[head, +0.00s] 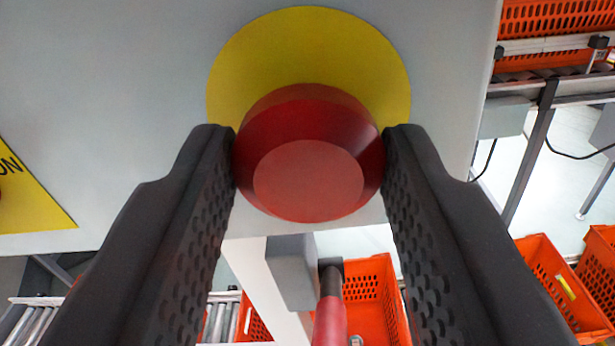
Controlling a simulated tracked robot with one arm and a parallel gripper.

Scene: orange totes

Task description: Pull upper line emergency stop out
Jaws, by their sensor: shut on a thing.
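The emergency stop is a red mushroom button (308,178) on a round yellow backing (308,42) on a grey panel (110,90). It fills the middle of the head view, its flat face toward me. My gripper (310,160) has one black textured finger on each side of the button. Both fingertips touch the red head at its left and right edges, so my gripper is shut on it. The button's stem behind the head is hidden, so I cannot tell how far out it stands.
A yellow sign (28,205) with partly cut-off lettering is on the panel at the left edge. Orange totes (550,262) stand below and right. A grey conveyor frame (535,140) runs at the right. Rollers (30,322) show at lower left.

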